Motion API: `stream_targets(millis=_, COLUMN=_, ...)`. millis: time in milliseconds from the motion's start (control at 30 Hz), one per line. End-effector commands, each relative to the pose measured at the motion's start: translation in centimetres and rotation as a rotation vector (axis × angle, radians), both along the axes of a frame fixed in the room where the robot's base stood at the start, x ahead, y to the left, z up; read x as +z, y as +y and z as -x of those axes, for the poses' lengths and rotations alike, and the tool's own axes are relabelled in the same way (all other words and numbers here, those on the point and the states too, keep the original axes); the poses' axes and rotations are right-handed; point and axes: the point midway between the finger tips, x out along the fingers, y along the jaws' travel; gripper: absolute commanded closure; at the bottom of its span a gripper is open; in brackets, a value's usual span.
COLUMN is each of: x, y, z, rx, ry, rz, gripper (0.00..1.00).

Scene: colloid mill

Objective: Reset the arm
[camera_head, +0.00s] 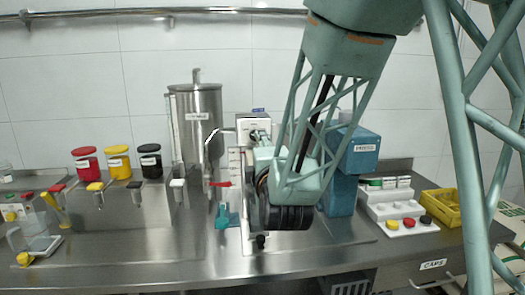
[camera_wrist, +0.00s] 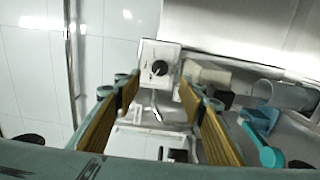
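My gripper (camera_wrist: 157,90) is open in the wrist view, its two ochre-padded fingers spread apart with nothing held between them. Beyond the fingers is a white control box (camera_wrist: 159,66) with a black knob; its distance from the fingertips is hard to judge. In the head view my arm reaches down over the middle of the steel bench, and its wrist hides most of the gripper. The white control box (camera_head: 254,127) stands just behind and left of the wrist there. A teal-handled item (camera_wrist: 266,150) lies to the right of the fingers in the wrist view.
A tall steel vessel (camera_head: 197,122) stands left of my arm and a blue machine (camera_head: 358,152) right of it. Red (camera_head: 87,164), yellow (camera_head: 117,162) and black (camera_head: 149,160) jars stand at left. A yellow crate (camera_head: 441,208) is at right.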

Motion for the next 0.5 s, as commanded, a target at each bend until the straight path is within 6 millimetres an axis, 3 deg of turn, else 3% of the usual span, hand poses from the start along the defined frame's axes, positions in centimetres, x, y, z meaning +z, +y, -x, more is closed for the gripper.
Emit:
stream_targets(millis=267, x=0.2, y=-0.8, z=0.5, rx=0.0, ry=0.045, rz=-0.048, gripper=0.63)
stream_targets(millis=500, x=0.3, y=-2.7, z=1.9, rx=-0.008, ry=0.152, rz=-0.161, gripper=0.63)
